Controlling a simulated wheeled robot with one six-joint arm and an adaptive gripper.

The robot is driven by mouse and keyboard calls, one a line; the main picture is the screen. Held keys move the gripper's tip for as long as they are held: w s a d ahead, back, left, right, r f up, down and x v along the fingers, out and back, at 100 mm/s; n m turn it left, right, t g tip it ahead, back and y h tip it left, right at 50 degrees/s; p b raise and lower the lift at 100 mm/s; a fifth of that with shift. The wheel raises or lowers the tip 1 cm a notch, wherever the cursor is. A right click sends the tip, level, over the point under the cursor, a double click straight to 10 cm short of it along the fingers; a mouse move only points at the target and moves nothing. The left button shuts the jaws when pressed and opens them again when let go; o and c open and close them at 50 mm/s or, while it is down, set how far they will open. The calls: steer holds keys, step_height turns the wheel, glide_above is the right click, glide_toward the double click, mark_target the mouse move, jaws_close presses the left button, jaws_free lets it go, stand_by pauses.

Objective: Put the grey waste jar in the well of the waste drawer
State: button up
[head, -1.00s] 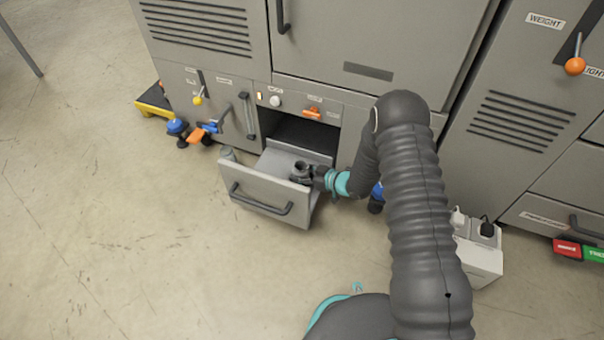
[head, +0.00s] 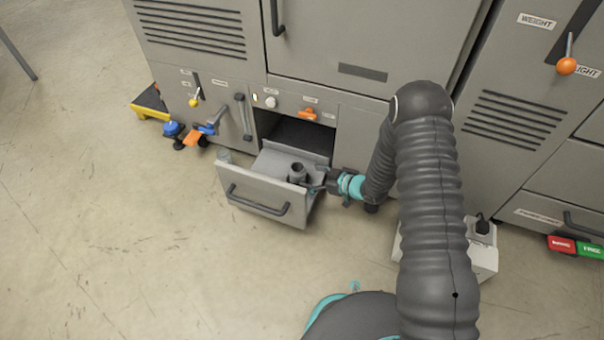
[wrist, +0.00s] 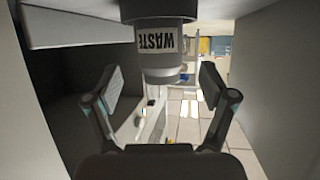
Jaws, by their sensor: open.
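The grey waste jar (head: 297,173) stands upright inside the open waste drawer (head: 255,205), towards its right side. In the wrist view the jar (wrist: 160,62), with its WASTE label, appears upside down at the top, ahead of and between my spread fingers. My gripper (head: 322,182) is open and empty at the drawer's right side, just right of the jar. In the wrist view the fingers of my gripper (wrist: 158,82) show a gap on both sides of the jar. The jar's base and the well are hidden, so I cannot tell how it is seated.
The drawer sits below a dark opening (head: 295,133) in the grey cabinet. An orange lever (head: 308,114) and a white knob (head: 271,102) are above it. A white box (head: 482,260) stands on the floor to the right. The floor in front is clear.

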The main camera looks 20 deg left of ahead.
steer(key=v, duration=0.6)
